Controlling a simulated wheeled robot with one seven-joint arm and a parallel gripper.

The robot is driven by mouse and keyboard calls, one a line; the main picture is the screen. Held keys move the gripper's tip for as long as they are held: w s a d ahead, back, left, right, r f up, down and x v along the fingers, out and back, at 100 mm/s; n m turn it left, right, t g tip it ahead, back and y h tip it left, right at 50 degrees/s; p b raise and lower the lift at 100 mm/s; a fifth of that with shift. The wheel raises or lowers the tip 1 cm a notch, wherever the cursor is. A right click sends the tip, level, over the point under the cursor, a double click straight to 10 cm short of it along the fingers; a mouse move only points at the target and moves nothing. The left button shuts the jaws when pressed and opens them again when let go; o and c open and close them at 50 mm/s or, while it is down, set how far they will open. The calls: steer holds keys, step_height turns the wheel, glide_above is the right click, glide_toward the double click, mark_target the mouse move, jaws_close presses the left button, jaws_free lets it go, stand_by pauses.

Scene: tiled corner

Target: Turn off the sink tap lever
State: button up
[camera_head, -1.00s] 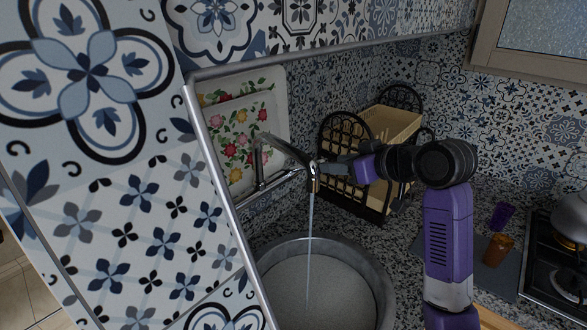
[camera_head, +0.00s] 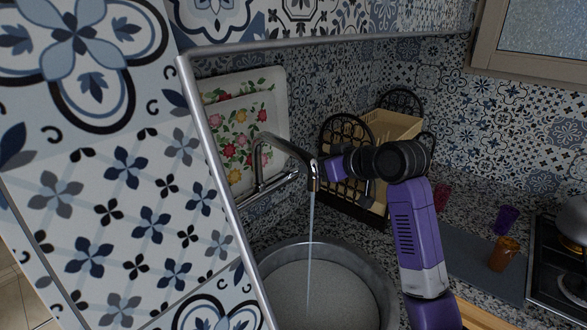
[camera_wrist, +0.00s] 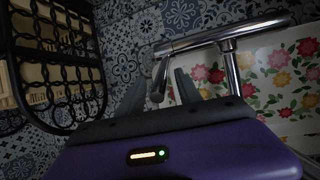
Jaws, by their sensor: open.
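The chrome tap (camera_head: 285,149) is mounted on the tiled wall, and a water stream (camera_head: 310,245) runs from its spout into the round sink (camera_head: 378,275). In the wrist view the tap's bar (camera_wrist: 230,32) crosses the upper right. A lever (camera_wrist: 158,82) hangs from the bar's end, between my two spread fingers in the picture. My gripper (camera_wrist: 160,74) is open; I cannot tell whether a finger touches the lever. In the head view my gripper (camera_head: 326,169) is beside the spout, and its fingertips are mostly hidden behind it.
A black rack with wooden parts (camera_head: 348,198) stands behind my gripper, and also shows at left in the wrist view (camera_wrist: 55,60). Floral trays (camera_head: 272,100) lean behind the tap. Purple (camera_head: 505,220) and orange (camera_head: 502,254) cups stand near the stove (camera_head: 555,265).

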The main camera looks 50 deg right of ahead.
steer(key=c, duration=0.8)
steer(key=shift+c, duration=0.2)
steer(key=shift+s+f, duration=0.1)
steer(key=shift+f, duration=0.05)
steer(key=shift+s+f+b, duration=0.4)
steer(key=shift+f+b, duration=0.05)
steer(key=shift+f, duration=0.3)
steer(key=shift+s+f+b, duration=0.35)
steer(key=shift+f+b, duration=0.1)
steer(key=shift+f, duration=0.3)
steer(key=o, duration=0.8)
steer(key=shift+r, duration=0.2)
steer(key=shift+o, duration=0.2)
steer(key=shift+r, duration=0.1)
